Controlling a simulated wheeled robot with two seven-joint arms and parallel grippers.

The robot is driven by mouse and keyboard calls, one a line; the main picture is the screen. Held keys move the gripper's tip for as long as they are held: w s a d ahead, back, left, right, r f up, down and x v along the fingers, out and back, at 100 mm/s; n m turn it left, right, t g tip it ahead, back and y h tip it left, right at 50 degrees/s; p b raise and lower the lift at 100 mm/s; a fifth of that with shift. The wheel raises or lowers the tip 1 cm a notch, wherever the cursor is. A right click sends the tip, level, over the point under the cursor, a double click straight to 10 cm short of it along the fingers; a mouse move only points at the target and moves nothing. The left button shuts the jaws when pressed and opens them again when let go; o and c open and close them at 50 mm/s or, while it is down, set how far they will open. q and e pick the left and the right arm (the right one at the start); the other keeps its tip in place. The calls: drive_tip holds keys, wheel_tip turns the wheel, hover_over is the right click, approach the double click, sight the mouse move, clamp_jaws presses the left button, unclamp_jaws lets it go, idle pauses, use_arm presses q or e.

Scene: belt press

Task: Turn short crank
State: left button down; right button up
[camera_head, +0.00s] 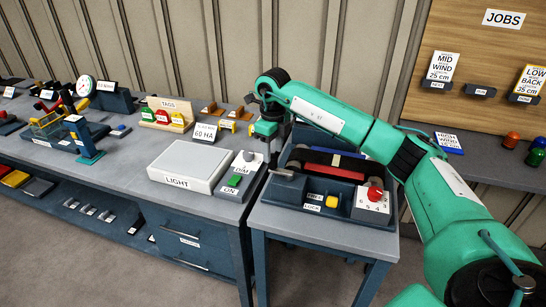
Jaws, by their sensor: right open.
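The belt press (275,190) is a dark blue machine with a black belt and a red strip, standing on a small table. A short grey crank-like lever (284,172) sticks out at its left end; its far part is hidden or too small to tell. My right gripper (265,135) hangs pointing down above and left of the lever, beside the press, and looks empty. It is open and appears apart from the lever. My right arm reaches over the press from the right and hides part of its back. My left gripper is not in view.
The press front has a yellow button (332,201) and a red knob (375,194) by a numbered plate. To the left, a white light box (183,166) and a dimmer box (241,175) stand on the long bench. A job board (480,50) is at the upper right.

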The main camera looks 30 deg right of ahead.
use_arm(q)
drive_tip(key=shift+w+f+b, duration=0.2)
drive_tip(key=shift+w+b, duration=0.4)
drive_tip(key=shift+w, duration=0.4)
use_arm(e)
wheel_tip(320, 180, up, 11)
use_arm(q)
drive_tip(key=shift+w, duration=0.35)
